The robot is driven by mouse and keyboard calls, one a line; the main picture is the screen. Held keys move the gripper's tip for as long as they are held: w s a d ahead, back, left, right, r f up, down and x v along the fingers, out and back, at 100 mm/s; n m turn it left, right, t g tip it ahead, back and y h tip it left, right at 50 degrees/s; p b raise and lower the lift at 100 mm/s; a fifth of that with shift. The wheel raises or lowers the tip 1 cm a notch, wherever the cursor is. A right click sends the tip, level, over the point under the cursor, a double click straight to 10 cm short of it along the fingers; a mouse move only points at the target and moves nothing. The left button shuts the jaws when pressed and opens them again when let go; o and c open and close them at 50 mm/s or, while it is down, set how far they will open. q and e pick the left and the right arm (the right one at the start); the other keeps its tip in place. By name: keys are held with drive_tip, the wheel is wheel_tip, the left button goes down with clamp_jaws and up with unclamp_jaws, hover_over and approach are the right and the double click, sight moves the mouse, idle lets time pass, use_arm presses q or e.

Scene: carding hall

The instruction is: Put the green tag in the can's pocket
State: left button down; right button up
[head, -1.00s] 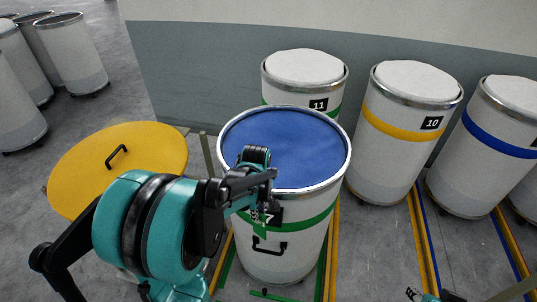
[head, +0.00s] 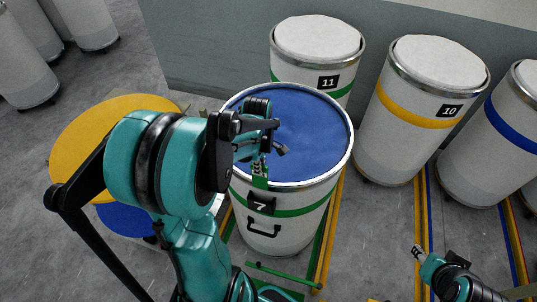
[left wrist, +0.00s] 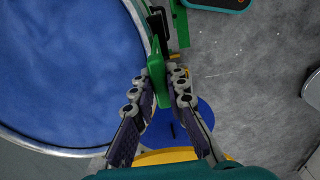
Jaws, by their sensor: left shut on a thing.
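The can numbered 7 (head: 308,205) stands upright, white with a green band and a blue top. Its dark pocket (head: 261,203), showing the 7, is on the front wall above a black handle. My left gripper (head: 259,166) is shut on the green tag (head: 260,182), which hangs at the can's front rim, just above the pocket in the head view. In the left wrist view the tag (left wrist: 156,72) stands between the fingertips (left wrist: 160,88), beside the can's rim. I cannot tell whether it touches the pocket. My right gripper (head: 418,252) is low at right; its jaws are too small to read.
Can 11 (head: 318,40) and can 10 (head: 425,82) stand behind and to the right. A green bar (head: 283,275) is near the floor before can 7.

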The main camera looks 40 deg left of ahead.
sight(260, 183)
use_arm(q)
drive_tip(key=shift+s+f+b, duration=0.35)
drive_tip(key=shift+f+b, duration=0.15)
drive_tip(key=shift+f, duration=0.05)
drive_tip(key=shift+w+f+b, duration=0.25)
drive_tip(key=shift+f+b, duration=0.5)
drive_tip(key=shift+f, duration=0.35)
wheel_tip(260, 183, down, 5)
drive_tip(key=b, duration=0.4)
drive_tip(key=shift+s+f+b, duration=0.1)
drive_tip(key=shift+f+b, duration=0.75)
drive_tip(key=shift+s, duration=0.1)
